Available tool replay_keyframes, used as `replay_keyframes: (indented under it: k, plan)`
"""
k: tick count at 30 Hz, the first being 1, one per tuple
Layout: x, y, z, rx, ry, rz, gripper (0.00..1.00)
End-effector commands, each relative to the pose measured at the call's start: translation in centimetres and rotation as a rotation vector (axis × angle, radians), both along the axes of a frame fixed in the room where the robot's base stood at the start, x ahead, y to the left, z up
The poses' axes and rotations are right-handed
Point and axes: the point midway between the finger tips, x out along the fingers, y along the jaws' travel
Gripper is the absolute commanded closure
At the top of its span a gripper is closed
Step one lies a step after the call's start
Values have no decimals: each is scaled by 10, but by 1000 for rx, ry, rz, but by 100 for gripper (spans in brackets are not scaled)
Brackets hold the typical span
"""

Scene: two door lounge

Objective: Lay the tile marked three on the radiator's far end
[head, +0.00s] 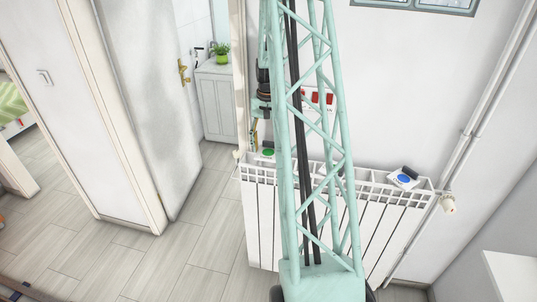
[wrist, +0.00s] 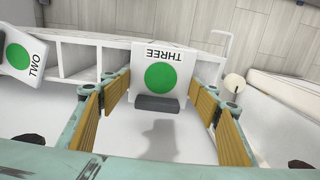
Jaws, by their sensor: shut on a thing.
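The tile marked THREE (wrist: 147,62) is white with a green disc and a dark grey grip bar, and sits between my gripper's (wrist: 160,100) fingers in the wrist view. The fingers are shut on it. It overlaps the white radiator (wrist: 80,60) near its valve end; I cannot tell whether it touches the top. In the head view my gripper (head: 253,133) is at the radiator's (head: 262,205) far left end, small and partly hidden by my mast. A green disc (head: 268,153) shows there; its word cannot be read.
A tile marked TWO (wrist: 35,65) lies on the radiator beside tile three. A blue-disc tile (head: 403,178) lies at the radiator's near right end. A valve (wrist: 235,84) projects past the end beside tile three. The wall is close behind; an open door (head: 150,90) stands left.

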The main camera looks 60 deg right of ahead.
Motion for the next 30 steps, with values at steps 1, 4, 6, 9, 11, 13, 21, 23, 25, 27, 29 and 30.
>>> replay_keyframes:
  k: [1,4,6,9,11,13,21,23,25,27,29,30]
  plan:
    - [2,-3,0,0,0,0,54]
    - [3,-3,-8,2,2,0,54]
    - [3,-3,-15,2,2,0,54]
    - [3,-3,-25,1,0,0,54]
    - [3,-3,-29,0,0,0,54]
    - [3,-3,-33,0,0,0,54]
    - [3,-3,-35,0,0,0,54]
    - [3,-3,-35,0,0,0,54]
    - [3,-3,-36,0,0,0,54]
    - [3,-3,-38,0,0,0,54]
    - [3,-3,-39,0,0,0,54]
    - [3,-3,-39,0,0,0,43]
